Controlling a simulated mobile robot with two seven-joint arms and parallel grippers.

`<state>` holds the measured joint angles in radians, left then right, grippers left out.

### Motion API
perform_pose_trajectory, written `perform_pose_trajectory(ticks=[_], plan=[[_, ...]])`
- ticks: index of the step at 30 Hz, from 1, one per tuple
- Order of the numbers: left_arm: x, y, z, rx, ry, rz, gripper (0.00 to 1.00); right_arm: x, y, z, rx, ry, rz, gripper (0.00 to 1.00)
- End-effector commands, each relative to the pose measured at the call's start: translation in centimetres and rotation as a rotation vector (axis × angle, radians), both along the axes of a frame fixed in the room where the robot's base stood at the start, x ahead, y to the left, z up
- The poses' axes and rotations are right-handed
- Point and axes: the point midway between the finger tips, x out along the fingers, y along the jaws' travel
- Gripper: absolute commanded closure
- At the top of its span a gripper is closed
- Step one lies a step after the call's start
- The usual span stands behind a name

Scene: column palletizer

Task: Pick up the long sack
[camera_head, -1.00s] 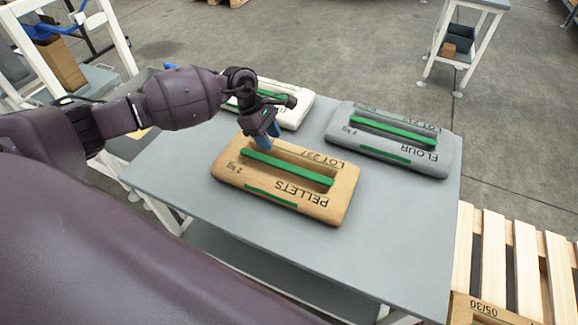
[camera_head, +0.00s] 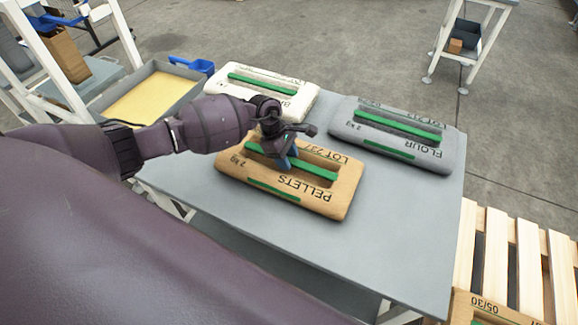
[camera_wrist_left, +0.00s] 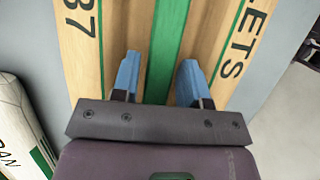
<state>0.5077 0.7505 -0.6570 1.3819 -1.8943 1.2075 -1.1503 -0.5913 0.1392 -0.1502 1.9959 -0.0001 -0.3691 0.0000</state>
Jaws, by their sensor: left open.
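The tan sack marked PELLETS (camera_head: 315,199) lies flat on the grey table, with a raised green handle strip (camera_head: 318,168) along its middle. My left gripper (camera_head: 286,161) is over this sack. In the left wrist view its blue fingers (camera_wrist_left: 159,70) are open, one on each side of the green strip (camera_wrist_left: 167,40). I cannot tell whether they touch the sack. A grey sack marked FLOUR (camera_head: 350,135) lies at the right, and a white sack (camera_head: 296,100) lies behind, partly hidden by the arm. My right gripper is not in view.
The grey table (camera_head: 390,235) is bare at its front right. A wooden pallet (camera_head: 499,258) stands low at the right. A tray with yellow contents (camera_head: 145,97) and a blue scoop (camera_head: 192,64) is at the back left.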

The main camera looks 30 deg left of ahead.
Motion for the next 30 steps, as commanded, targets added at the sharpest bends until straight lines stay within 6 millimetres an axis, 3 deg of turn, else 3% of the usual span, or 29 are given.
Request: perform_pose_trajectory(ticks=[9, 17, 30], plan=[[0.0, -0.2, -0.5, -0.001, -0.001, -0.001, 0.6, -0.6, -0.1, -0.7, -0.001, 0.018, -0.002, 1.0], [0.0, -0.2, -0.5, -0.001, -0.001, -0.001, 0.99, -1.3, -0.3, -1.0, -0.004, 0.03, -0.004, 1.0], [0.3, -0.3, -0.1, -0.005, -0.008, -0.001, 1.0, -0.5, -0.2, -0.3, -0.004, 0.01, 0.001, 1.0]])
